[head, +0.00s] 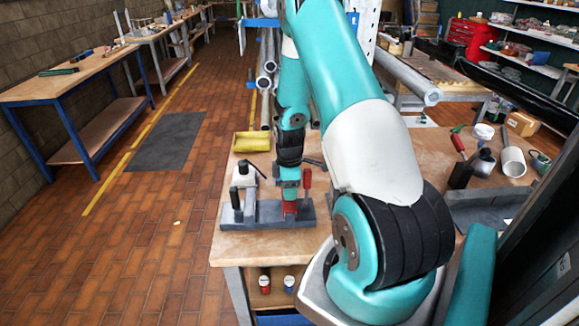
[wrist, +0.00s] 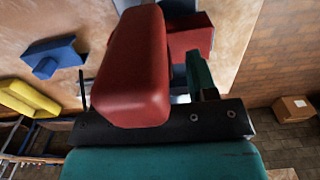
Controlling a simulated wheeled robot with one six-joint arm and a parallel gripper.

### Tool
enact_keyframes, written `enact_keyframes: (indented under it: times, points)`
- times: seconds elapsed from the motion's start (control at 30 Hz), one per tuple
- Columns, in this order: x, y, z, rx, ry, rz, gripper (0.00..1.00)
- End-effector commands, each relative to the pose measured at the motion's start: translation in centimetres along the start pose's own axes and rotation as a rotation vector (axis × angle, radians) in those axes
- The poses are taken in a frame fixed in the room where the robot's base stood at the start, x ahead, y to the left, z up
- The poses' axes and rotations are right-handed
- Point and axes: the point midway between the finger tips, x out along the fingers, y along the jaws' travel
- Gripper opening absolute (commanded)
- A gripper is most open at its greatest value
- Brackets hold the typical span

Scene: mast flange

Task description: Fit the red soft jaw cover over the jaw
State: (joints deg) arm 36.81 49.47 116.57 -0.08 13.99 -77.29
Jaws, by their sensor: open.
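The red soft jaw cover (head: 290,209) appears in the head view as a small red block low at the right part of a grey fixture (head: 258,217). My gripper (head: 290,196) points down directly above it, open. In the wrist view a red block (wrist: 191,43), seemingly the cover, lies beyond a teal gripper finger. A large rounded red piece (wrist: 135,75) fills the foreground close to the camera and partly hides the block; it looks like the upright red handle (head: 307,180) beside my gripper. I cannot make out the jaw itself, or whether gripper and cover touch.
White-and-black upright parts (head: 243,178) stand at the left of the fixture. A yellow tray (head: 252,141) lies behind it. A blue piece (wrist: 53,55) shows in the wrist view. Bottles and a white cup (head: 513,162) stand on the right. The bench's left edge is close to the fixture.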

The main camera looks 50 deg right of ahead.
Motion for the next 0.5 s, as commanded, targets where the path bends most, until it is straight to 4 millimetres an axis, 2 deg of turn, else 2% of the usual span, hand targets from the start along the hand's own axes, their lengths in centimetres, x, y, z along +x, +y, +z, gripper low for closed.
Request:
enact_keyframes:
  times: [0.17, 0.5]
  points:
    - [-3.3, 0.2, 0.0, 0.0, 0.002, 0.009, 0.53]
    - [-11.9, 0.1, 0.0, 0.0, 0.002, 0.008, 0.53]
